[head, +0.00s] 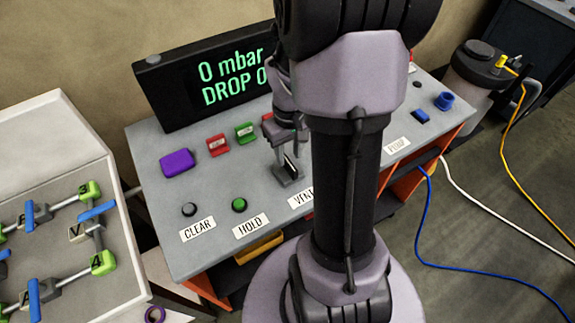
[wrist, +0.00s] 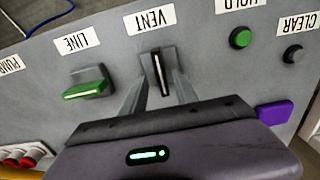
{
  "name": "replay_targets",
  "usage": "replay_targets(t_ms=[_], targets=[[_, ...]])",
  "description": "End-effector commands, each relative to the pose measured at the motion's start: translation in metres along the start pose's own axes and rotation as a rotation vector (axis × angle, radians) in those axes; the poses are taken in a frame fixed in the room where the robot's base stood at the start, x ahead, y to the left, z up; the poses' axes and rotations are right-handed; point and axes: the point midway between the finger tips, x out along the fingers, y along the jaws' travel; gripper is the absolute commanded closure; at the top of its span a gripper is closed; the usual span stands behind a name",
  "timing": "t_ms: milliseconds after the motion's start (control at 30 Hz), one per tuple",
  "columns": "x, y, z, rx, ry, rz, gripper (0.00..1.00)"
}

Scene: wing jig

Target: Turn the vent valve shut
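The vent valve is a grey base with a dark, pale-edged handle (wrist: 160,75), below the upside-down VENT label (wrist: 150,19) in the wrist view. Its handle points toward the label, crosswise to the green LINE handle (wrist: 87,90). My gripper (wrist: 161,88) is open, with one finger on each side of the vent handle. Small gaps seem to show between the fingers and the handle. In the head view my gripper (head: 287,153) is over the panel at the valve (head: 286,181); my arm hides part of the VENT label (head: 301,198).
The grey panel (head: 165,245) has a black CLEAR button (head: 189,209), a green HOLD button (head: 239,205) and a purple block (head: 177,163). The display (head: 205,80) behind reads "0 mbar". A white tray (head: 115,225) stands left. Blue, white and yellow hoses lie right.

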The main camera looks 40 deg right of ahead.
Motion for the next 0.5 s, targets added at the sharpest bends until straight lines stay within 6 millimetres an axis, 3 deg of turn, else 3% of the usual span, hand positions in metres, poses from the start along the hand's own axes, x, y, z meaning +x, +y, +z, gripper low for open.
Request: replay_targets(t_ms=[33, 200, 500], targets=[[0.014, 0.000, 0.001, -0.001, -0.002, -0.001, 0.65], [0.034, 0.000, 0.000, 0.001, 0.000, -0.001, 0.65], [0.038, 0.000, 0.000, 0.001, 0.000, 0.000, 0.65]])
